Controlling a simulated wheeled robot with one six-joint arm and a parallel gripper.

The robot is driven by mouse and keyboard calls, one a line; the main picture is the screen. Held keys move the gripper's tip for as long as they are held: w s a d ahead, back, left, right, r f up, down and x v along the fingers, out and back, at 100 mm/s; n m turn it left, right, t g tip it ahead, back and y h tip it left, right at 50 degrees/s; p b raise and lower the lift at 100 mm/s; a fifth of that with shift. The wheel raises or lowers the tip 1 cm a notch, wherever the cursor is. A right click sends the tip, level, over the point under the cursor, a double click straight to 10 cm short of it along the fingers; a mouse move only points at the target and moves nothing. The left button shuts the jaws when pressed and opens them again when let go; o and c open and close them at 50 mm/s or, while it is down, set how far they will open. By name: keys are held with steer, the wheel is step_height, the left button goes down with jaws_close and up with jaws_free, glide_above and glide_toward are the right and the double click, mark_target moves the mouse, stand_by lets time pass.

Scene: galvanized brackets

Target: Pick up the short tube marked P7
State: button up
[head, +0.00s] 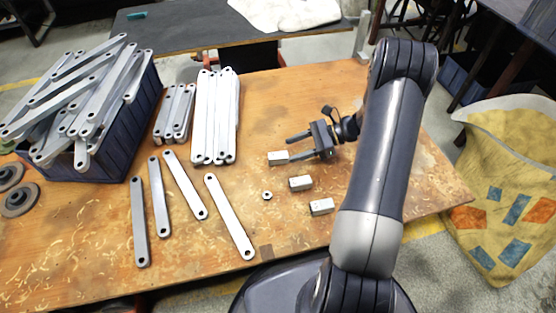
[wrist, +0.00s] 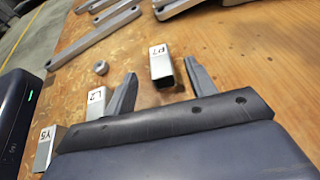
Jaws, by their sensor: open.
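The short tube marked P7 (wrist: 161,66) lies on the wooden table, its label up and its open end facing my gripper. In the head view P7 (head: 277,158) is the farthest of three short tubes. The tubes marked L2 (wrist: 97,101) and Y5 (wrist: 46,146) lie to the left in the wrist view.
A nut (head: 267,195) lies left of the tubes. Long flat brackets (head: 229,217) lie spread on the left, with stacked ones (head: 215,115) behind. A dark crate (head: 143,120) heaped with brackets stands at far left. The table right of the tubes (head: 400,180) looks clear.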

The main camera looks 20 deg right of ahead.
mark_target(280, 155)
steer(key=b+x, duration=0.1)
steer(key=x, duration=0.2)
steer(key=b+x, duration=0.1)
steer(key=x, duration=0.2)
steer(key=shift+f+b, duration=0.3)
steer(key=shift+b, duration=0.05)
steer(key=shift+c, duration=0.5)
steer(key=c, duration=1)
steer(key=shift+r, duration=0.1)
